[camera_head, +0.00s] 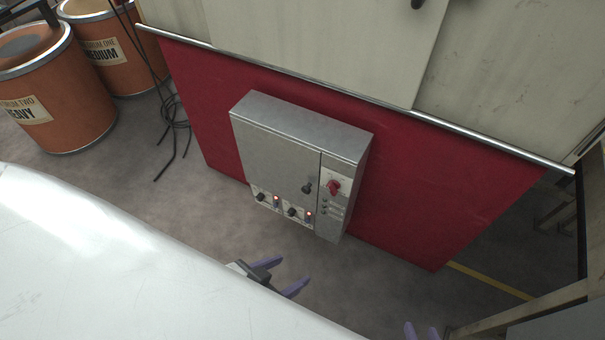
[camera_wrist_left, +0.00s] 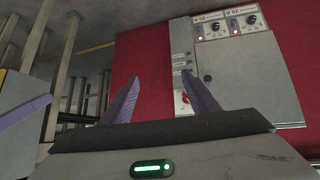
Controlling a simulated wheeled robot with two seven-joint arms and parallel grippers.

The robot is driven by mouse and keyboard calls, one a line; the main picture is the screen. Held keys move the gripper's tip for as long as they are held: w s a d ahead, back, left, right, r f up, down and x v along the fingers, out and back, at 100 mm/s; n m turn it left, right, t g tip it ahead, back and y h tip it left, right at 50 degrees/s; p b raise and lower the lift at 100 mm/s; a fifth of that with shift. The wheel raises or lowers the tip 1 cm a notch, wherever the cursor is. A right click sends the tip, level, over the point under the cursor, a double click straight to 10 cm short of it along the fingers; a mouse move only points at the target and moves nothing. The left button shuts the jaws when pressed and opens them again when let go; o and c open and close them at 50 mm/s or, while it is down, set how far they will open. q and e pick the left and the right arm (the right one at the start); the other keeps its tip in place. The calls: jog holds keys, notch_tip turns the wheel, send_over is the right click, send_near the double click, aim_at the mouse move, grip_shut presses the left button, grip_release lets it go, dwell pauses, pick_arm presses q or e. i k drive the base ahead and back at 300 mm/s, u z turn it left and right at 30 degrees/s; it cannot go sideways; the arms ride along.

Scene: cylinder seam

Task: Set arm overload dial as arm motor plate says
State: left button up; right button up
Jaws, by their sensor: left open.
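A grey metal control box (camera_head: 275,145) is fixed on a red panel in the head view. Along its lower edge sit two black dials, a left one (camera_head: 261,197) and a right one (camera_head: 291,212), each beside a lit red lamp. The dials also show upside down in the left wrist view (camera_wrist_left: 217,26) (camera_wrist_left: 252,20), with plates that seem to read 15 A and 20 A. Which dial is the arm overload dial, and the motor plate, I cannot make out. My left gripper (camera_head: 293,272) is open and empty, below and apart from the box.
A red rotary switch (camera_head: 334,187) and a black latch knob (camera_head: 307,188) are on the box front. A white surface (camera_head: 120,270) fills the lower left. Orange drums (camera_head: 60,105) and black cables (camera_head: 172,125) stand at left.

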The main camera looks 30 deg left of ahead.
aim_at(260, 197)
jog(key=u, duration=0.3)
jog(key=k, duration=0.6)
jog(key=u, duration=0.65)
jog(key=i, duration=0.35)
